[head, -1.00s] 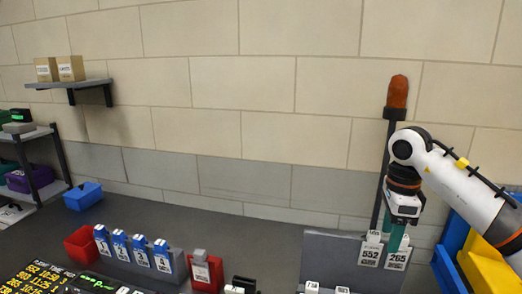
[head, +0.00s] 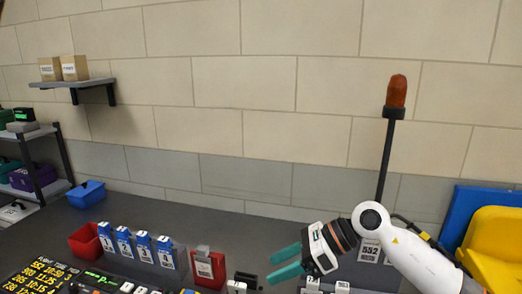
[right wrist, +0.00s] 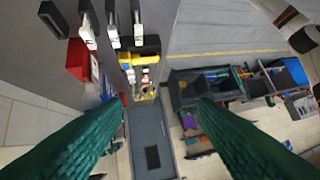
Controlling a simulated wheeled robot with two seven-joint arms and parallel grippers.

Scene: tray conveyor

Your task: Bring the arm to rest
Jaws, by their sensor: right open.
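My right gripper (head: 272,268) is low in the head view, right of the middle, with its teal fingers pointing left. The fingers are apart with nothing between them. In the right wrist view the two green fingers (right wrist: 158,102) also stand wide apart, and no object is held. The white arm comes in from the lower right. It covers part of the grey panel and the tag 552 (head: 370,251). My left gripper does not show.
Blue numbered holders (head: 144,246), a red bin (head: 84,240) and a red block (head: 206,268) stand left of the gripper. An orange-topped pole (head: 397,92) rises behind the arm. A wall shelf (head: 72,82) holds two boxes.

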